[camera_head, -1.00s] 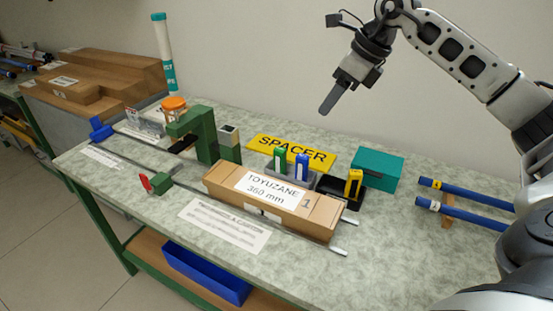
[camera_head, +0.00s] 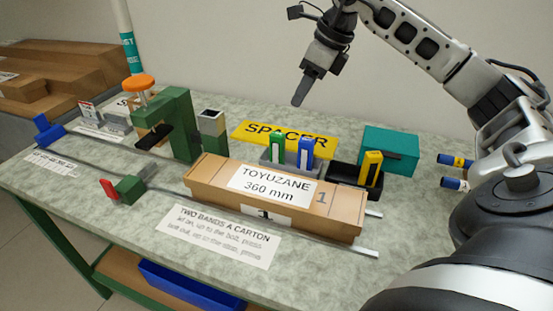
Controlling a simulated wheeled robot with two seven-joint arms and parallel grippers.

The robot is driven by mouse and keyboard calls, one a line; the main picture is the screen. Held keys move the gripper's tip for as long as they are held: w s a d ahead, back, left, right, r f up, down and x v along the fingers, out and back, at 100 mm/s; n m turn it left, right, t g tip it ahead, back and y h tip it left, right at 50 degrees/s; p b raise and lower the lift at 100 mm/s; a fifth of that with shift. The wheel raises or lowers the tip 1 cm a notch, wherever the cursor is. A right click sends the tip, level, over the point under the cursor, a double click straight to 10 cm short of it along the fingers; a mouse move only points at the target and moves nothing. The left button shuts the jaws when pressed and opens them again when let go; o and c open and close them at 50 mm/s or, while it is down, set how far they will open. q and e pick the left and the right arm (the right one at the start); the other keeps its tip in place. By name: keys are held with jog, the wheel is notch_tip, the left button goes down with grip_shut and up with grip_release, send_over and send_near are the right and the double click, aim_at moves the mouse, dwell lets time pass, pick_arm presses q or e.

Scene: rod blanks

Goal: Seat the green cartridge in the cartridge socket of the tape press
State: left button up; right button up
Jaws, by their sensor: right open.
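The green cartridge (camera_head: 277,148) stands upright in a grey holder (camera_head: 264,163) behind the long carton, next to a blue cartridge (camera_head: 305,152). The tape press (camera_head: 181,125) is the green frame with an orange knob (camera_head: 138,83), left of the carton. A green block with a square, dark-topped opening (camera_head: 211,123) stands at its right side; I cannot tell for certain that this is the cartridge socket. My right gripper (camera_head: 298,101) is open and empty, in the air above and behind the yellow SPACER sign, well clear of the green cartridge. My left gripper is not in view.
A long carton labelled TOYUZANE (camera_head: 205,173) lies in front of the cartridges. A yellow cartridge (camera_head: 370,167) stands in a black tray (camera_head: 343,174), with a teal box (camera_head: 391,145) behind. The yellow SPACER sign (camera_head: 243,130) lies at the back. A red-handled clamp (camera_head: 130,188) sits at front left.

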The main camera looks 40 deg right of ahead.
aim_at(278, 134)
jog(key=x, duration=1)
jog(key=shift+w+a+f, duration=0.1)
jog(key=shift+a+x, duration=0.15)
jog(key=shift+x, duration=1.2)
jog(key=shift+a+x, duration=0.2)
jog(key=shift+x, duration=1.15)
jog(key=shift+c, duration=0.4)
grip_shut()
